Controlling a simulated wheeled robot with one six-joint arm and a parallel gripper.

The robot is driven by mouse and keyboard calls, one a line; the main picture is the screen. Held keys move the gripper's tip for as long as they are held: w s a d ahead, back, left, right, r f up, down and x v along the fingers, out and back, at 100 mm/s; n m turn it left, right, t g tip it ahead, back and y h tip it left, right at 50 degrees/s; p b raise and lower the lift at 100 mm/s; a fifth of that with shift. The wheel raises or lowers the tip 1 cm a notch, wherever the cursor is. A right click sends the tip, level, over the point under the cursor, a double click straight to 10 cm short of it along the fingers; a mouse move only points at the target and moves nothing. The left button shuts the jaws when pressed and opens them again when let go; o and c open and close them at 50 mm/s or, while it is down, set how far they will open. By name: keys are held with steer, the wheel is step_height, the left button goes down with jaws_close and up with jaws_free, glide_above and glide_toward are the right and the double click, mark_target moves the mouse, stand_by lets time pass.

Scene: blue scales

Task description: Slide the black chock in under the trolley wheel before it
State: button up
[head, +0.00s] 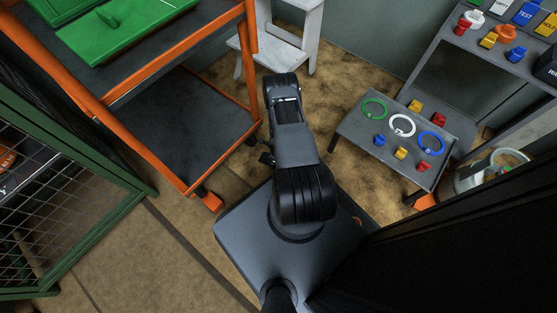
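The trolley has an orange frame (150,75) and dark shelves, and stands at the left in the head view. At its near right corner a small dark wheel (201,191) shows at the floor, with an orange piece (212,203) right beside it. I cannot make out a black chock anywhere. My arm stretches away from my base, to the right of the trolley. Small dark parts, probably of my gripper (266,156), stick out at the arm's left side. The rest is hidden under the arm, so its opening and any hold do not show.
A low grey table (359,144) with rings and coloured knobs stands at the right, another orange piece (427,201) by its foot. A green mesh cage (75,150) is at the left, a white stool (312,45) at the back.

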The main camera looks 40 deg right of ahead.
steer(key=shift+f, duration=0.5)
steer(key=c, duration=1.2)
steer(key=shift+r+m, duration=0.3)
steer(key=shift+m, duration=1.1)
steer(key=o, duration=1.2)
step_height(320, 180, up, 14)
steer(key=p, duration=1.4)
steer(key=shift+f, duration=0.15)
